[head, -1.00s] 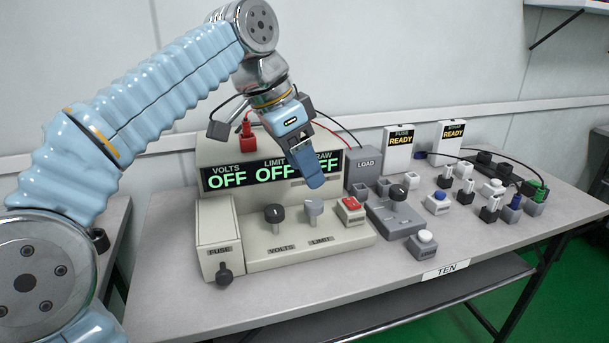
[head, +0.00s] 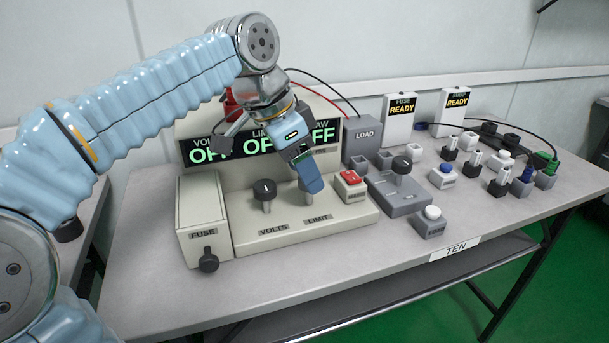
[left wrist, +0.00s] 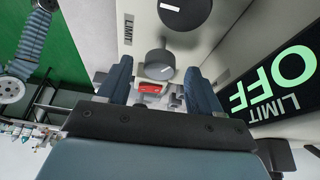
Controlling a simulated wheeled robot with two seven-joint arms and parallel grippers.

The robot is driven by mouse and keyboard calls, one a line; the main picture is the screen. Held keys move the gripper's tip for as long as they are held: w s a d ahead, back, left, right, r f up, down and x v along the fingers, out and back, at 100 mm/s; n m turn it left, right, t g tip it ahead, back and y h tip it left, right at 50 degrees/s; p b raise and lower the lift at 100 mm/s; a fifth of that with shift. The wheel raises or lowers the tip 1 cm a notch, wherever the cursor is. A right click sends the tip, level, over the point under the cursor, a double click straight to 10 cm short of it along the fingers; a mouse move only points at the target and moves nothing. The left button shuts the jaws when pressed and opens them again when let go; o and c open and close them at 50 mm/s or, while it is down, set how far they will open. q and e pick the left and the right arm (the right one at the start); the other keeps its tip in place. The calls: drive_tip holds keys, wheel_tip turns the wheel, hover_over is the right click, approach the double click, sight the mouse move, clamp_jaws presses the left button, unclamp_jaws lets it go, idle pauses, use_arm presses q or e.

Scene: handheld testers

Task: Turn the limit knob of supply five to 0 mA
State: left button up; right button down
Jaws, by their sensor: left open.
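A beige supply (head: 305,222) stands on a table labelled TEN, with VOLTS, LIMIT and DRAW displays reading OFF. Its grey limit knob (head: 306,199) is mostly hidden behind my left gripper (head: 309,183) in the head view. In the left wrist view the limit knob (left wrist: 156,66) has a white pointer line and sits between the lines of the two blue fingers, just beyond the tips. My left gripper is open and points down at the knob; contact cannot be told. The dark volts knob (head: 264,189) stands to the left. My right gripper is not in view.
A red button (head: 350,179) sits close to the right of the limit knob. A fuse box (head: 203,220) is at the left.

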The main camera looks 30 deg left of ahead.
use_arm(q)
drive_tip(key=shift+w+d+f, duration=0.15)
drive_tip(key=shift+w+f, duration=0.05)
drive_tip(key=shift+f, duration=0.35)
drive_tip(key=c, duration=1.1)
drive_tip(key=shift+o, duration=0.2)
